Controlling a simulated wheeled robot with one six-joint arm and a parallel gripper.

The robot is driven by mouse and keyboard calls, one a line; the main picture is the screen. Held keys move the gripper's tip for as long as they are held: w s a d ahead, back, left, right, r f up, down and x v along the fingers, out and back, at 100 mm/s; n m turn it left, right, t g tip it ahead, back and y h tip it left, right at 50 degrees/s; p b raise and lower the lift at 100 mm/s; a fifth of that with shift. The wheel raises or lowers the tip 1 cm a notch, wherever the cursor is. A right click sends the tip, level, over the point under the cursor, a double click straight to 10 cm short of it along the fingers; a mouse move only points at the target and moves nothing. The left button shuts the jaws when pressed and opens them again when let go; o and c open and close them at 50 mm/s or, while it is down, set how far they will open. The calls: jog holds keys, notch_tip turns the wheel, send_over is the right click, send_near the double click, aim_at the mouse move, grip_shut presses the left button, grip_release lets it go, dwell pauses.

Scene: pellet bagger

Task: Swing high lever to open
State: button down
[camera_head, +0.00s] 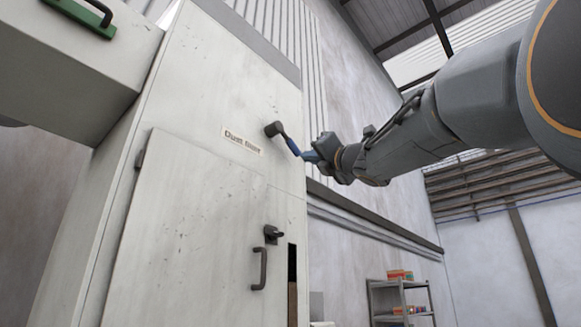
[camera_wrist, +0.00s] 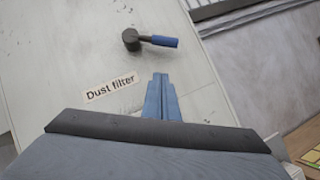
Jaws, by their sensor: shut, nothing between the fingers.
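The high lever (camera_head: 280,134) sits on the pale cabinet above the "Dust filter" label. It has a dark round hub and a blue grip. In the wrist view the lever (camera_wrist: 163,41) points to the right from its hub. My gripper (camera_head: 304,154) is close to the blue grip in the head view, coming from the right. In the wrist view my gripper's blue fingers (camera_wrist: 158,77) are together and empty, appearing just below the grip. Whether they touch the lever cannot be told.
A cabinet door (camera_head: 180,240) below has a dark latch (camera_head: 272,233) and a pull handle (camera_head: 259,268). A shelf rack (camera_head: 402,300) stands far behind at right.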

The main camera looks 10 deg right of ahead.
jog(key=shift+r, duration=0.1)
jog(key=p, duration=0.7)
send_near(295, 149)
jog(key=w+a, duration=0.1)
jog(key=w+a+r, duration=0.1)
jog(key=w+a, duration=0.1)
jog(key=w, duration=0.1)
jog(key=shift+a+r, duration=0.3)
jog(key=shift+a, duration=0.05)
jog(key=shift+w+d+r+p, duration=0.25)
jog(key=shift+w+r+p, duration=0.3)
jog(key=shift+r, duration=0.05)
